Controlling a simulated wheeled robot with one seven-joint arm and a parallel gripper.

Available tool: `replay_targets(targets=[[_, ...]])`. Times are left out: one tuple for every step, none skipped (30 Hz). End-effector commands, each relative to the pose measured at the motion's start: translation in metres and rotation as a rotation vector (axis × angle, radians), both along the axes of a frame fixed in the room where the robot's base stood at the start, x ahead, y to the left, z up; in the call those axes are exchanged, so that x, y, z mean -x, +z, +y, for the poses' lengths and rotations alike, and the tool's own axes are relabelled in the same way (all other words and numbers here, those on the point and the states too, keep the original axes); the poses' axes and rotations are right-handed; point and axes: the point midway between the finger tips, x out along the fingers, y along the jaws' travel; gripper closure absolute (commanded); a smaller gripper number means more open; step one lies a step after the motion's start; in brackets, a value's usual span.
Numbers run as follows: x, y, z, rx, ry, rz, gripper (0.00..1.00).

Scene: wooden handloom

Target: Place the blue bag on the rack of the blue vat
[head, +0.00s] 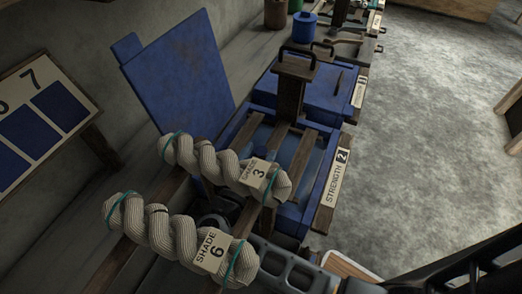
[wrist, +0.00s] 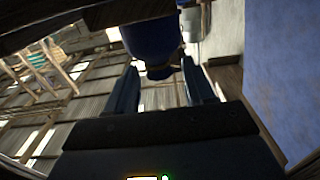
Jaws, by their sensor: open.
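The blue vat (head: 327,180) marked "STRENGTH 2" stands near the centre of the head view, with wooden slats (head: 302,152) of a rack across its top. In the wrist view my gripper (wrist: 160,78) is open, its two fingers apart. A rounded dark blue thing (wrist: 152,40) with a narrower dark end shows between and beyond the fingertips; it may be the blue bag, but I cannot tell whether they touch it. I cannot make out the bag or my fingertips in the head view, where skeins and arm parts cover the near area.
Two twisted pale skeins, "SHADE 3" (head: 205,160) and "SHADE 6" (head: 160,231), lie across the near side. A blue panel (head: 180,75) stands upright at left. Another blue vat (head: 318,93) and a blue jar (head: 303,28) are behind. The floor (head: 430,140) at right is clear.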

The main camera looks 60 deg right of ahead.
Motion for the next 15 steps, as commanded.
replay_targets(targets=[[0.001, -0.002, 0.01, -0.001, 0.004, 0.0, 0.47], [0.003, -0.002, 0.016, 0.0, 0.004, -0.001, 0.47], [0.004, -0.002, 0.024, 0.0, 0.004, -0.001, 0.47], [0.005, -0.002, 0.031, -0.001, 0.005, -0.001, 0.47], [0.007, -0.002, 0.037, 0.0, 0.004, -0.002, 0.47], [0.008, -0.002, 0.045, 0.0, 0.005, -0.002, 0.47], [0.009, -0.002, 0.051, 0.0, 0.004, -0.002, 0.47], [0.01, -0.002, 0.057, 0.0, 0.004, -0.002, 0.47], [0.011, -0.002, 0.064, 0.0, 0.004, -0.002, 0.47], [0.012, -0.002, 0.069, 0.0, 0.003, -0.002, 0.47], [0.013, -0.002, 0.074, 0.0, 0.004, -0.002, 0.47], [0.015, -0.002, 0.079, 0.0, 0.003, -0.001, 0.47], [0.015, -0.001, 0.083, 0.0, 0.003, -0.001, 0.47], [0.016, -0.001, 0.087, 0.0, 0.003, -0.001, 0.47], [0.017, -0.001, 0.09, 0.0, 0.001, -0.001, 0.47]])
